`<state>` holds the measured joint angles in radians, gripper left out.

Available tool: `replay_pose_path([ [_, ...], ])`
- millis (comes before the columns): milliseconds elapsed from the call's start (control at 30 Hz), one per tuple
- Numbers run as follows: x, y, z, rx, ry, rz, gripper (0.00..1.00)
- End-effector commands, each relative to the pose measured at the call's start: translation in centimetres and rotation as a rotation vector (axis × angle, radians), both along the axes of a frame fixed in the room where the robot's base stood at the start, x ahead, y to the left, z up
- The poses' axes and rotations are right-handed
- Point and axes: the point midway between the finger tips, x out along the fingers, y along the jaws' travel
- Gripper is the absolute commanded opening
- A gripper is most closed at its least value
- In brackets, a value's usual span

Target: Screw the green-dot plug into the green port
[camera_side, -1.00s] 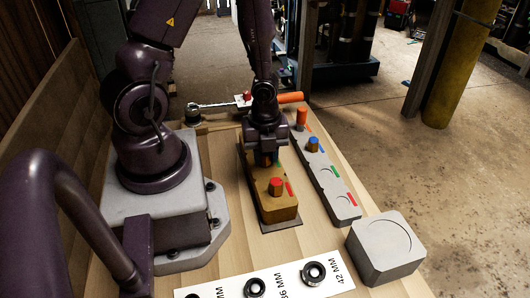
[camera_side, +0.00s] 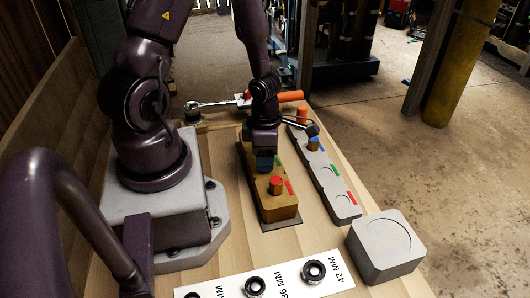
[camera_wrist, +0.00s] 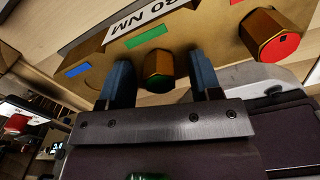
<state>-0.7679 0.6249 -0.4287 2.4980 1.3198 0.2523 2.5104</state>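The green-dot plug (camera_wrist: 158,70), a brass hex piece with a green top, stands on the brass-coloured block (camera_wrist: 215,35) beside the green label (camera_wrist: 146,36). How deep it sits in the green port cannot be told; the plug covers the port. My gripper (camera_wrist: 162,80) points down at the block, one blue finger on each side of the plug. Gaps show between the fingers and the plug, so it is open. In the side view my gripper (camera_side: 265,162) is low over the middle of the block (camera_side: 283,207) and hides the plug.
A red-dot plug (camera_wrist: 270,35) stands on the block, close to my gripper. A grey tray (camera_side: 342,203) to the right holds a blue-dot plug (camera_side: 313,143) and an orange one (camera_side: 302,115). A grey square block (camera_side: 385,255) is nearer the camera. A torque wrench (camera_side: 215,105) lies behind.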

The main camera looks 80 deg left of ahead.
Motion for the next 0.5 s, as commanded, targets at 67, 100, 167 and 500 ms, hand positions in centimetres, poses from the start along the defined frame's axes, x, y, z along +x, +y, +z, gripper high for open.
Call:
replay_pose_path([
  [67, 0.00, 0.01, 0.01, 0.001, 0.000, 0.001, 0.60],
  [100, -0.01, 0.01, 0.02, 0.001, 0.000, 0.002, 0.70],
  [167, 0.00, 0.02, 0.02, 0.001, 0.000, 0.002, 0.71],
  [500, 0.10, 0.15, 0.99, 0.004, -0.006, 0.010, 0.71],
])
